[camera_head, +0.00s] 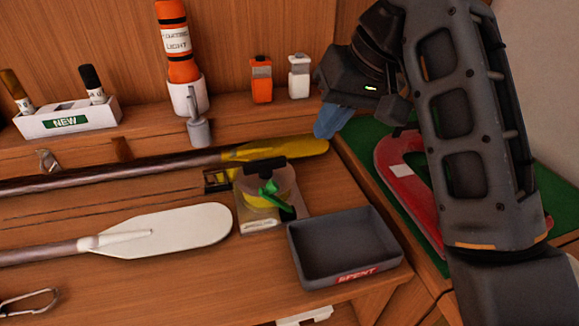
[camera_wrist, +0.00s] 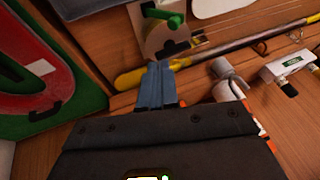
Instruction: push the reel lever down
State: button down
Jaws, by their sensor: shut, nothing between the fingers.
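The reel (camera_head: 265,188) stands on the wooden bench just left of the dark tray, with a yellow drum and a black top piece. Its green lever (camera_head: 274,196) slants across the front of the drum; the lever also shows in the wrist view (camera_wrist: 165,16) at the top. My gripper (camera_head: 326,124) is shut and empty, with blue fingers pointing down near the yellow paddle tip, behind and right of the reel. In the wrist view the shut fingers (camera_wrist: 157,72) are below the reel's plate and apart from the lever.
A dark tray (camera_head: 345,278) marked SPENT is right of the reel. A red ring (camera_head: 402,180) lies on green at right. An orange light (camera_head: 178,45) stands at the back.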

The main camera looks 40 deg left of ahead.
jog(key=p, duration=0.1)
send_near(277, 185)
notch_tip(277, 185, down, 3)
jog(key=w, duration=0.2)
jog(key=shift+s+a+f+p, duration=0.2)
jog(key=shift+s+a+f, duration=0.35)
jog(key=shift+a, duration=0.1)
jog(key=shift+s+a+f+p, duration=0.15)
jog(key=shift+s+a+f, duration=0.25)
jog(key=shift+a+f, duration=0.25)
